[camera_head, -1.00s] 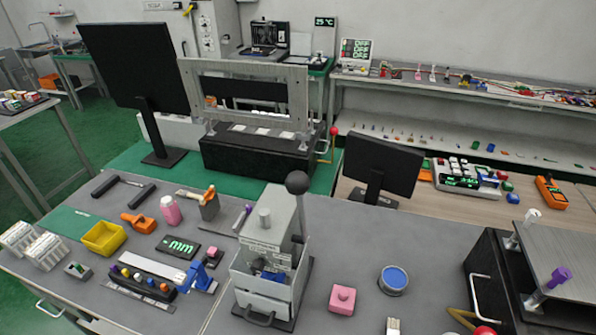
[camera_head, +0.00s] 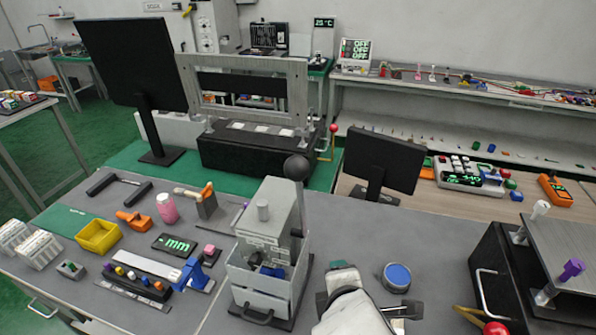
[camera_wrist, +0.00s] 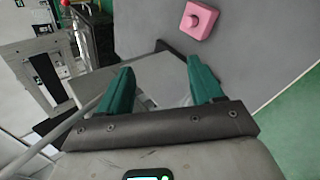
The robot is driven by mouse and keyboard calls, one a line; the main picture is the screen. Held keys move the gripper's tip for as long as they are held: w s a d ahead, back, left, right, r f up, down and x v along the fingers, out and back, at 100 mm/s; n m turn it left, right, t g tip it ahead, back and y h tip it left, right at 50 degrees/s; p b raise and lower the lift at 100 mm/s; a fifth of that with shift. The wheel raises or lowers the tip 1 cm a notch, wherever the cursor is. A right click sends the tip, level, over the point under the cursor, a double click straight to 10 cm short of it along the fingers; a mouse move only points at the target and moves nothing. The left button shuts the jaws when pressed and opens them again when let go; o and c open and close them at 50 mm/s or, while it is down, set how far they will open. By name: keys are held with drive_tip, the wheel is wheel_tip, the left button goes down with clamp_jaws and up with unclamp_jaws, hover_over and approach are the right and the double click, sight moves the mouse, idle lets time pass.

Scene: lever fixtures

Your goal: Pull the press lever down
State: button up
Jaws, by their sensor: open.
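The press (camera_head: 268,250) is a pale grey housing on a dark base in the middle of the bench. Its lever (camera_head: 299,210) stands nearly upright at the right side, with a black ball knob (camera_head: 297,167) on top. My arm shows at the lower right of the head view, to the right of the press and apart from the knob. In the wrist view my gripper (camera_wrist: 160,66) is open, its two green fingers spread with nothing held between them. A pale grey surface lies beyond the fingers there; I cannot tell whether it is the press.
A pink block (camera_wrist: 198,20) lies on the bench in the wrist view. A blue-topped round tin (camera_head: 397,276) stands right of my arm. A small monitor (camera_head: 382,162) stands behind, and a black fixture with a metal plate (camera_head: 558,265) is at the right. Small tools and bins crowd the left.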

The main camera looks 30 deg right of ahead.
drive_tip(key=w+a+r+n+t+h+b, duration=0.1)
drive_tip(key=w+a+r+n+t, duration=0.1)
drive_tip(key=r+n, duration=0.25)
drive_tip(key=w+a+r+n+t+h+b, duration=0.1)
drive_tip(key=w+a+r+n+t+h, duration=0.15)
drive_tip(key=r, duration=0.35)
drive_tip(key=n+t+h+b, duration=0.1)
drive_tip(key=n+t+h, duration=0.15)
drive_tip(key=n, duration=0.35)
approach(296, 171)
drive_tip(key=w+d+y, duration=0.1)
drive_tip(key=w+d, duration=0.1)
drive_tip(key=shift+t, duration=0.3)
drive_tip(key=x, duration=1.1)
drive_tip(key=shift+f+p, duration=0.35)
drive_tip(key=shift+p, duration=0.05)
clamp_jaws()
